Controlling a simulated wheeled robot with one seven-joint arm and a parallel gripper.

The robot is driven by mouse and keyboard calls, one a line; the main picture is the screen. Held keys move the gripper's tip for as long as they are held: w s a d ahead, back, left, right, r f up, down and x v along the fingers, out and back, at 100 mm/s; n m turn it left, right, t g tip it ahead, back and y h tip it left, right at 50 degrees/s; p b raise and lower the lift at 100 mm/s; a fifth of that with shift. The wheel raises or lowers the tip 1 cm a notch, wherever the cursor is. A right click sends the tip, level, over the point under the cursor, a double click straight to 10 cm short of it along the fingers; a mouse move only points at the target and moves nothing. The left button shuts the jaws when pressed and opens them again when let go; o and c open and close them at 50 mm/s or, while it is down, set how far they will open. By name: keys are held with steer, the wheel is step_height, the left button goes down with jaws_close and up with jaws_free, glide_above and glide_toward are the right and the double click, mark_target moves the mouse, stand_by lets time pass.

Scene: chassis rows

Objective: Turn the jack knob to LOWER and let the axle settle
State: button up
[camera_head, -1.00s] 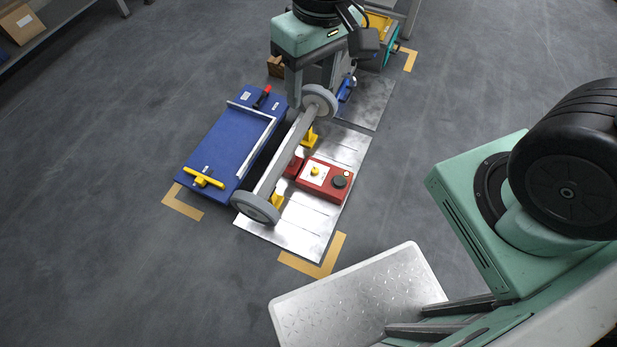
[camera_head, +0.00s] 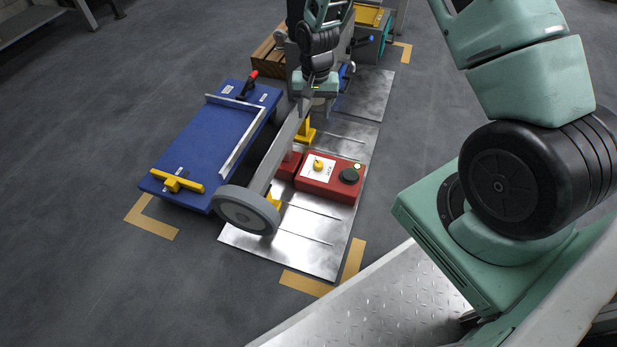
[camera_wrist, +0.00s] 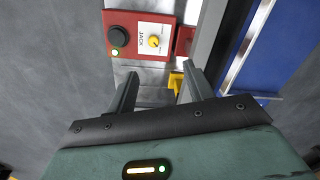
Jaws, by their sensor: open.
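The red jack box (camera_head: 331,190) sits on a metal plate. Its yellow knob (camera_head: 318,165) stands on a white panel labelled JACK; its setting is too small to read. A black button (camera_head: 349,176) and a green-lit lamp (camera_head: 357,166) are beside it. The grey axle (camera_head: 277,157) runs over the red jack head and yellow stands (camera_head: 304,132); contact there is unclear. Its near wheel (camera_head: 247,211) shows; the far one is hidden behind my arm. My gripper (camera_head: 316,107) is open and empty near the axle's far end. In the wrist view my gripper (camera_wrist: 163,76) is apart from the knob (camera_wrist: 154,41).
A wooden crate (camera_head: 270,58) and teal bin (camera_head: 372,45) stand behind. The floor at the front left is clear.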

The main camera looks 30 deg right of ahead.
steer(key=m+b, duration=0.1)
steer(key=b, duration=0.2)
glide_above(318, 163)
step_height(318, 163, down, 9)
step_height(318, 163, down, 17)
steer(key=b, duration=0.9)
steer(key=shift+f, duration=0.1)
steer(key=shift+c, duration=0.3)
steer(key=c, duration=0.9)
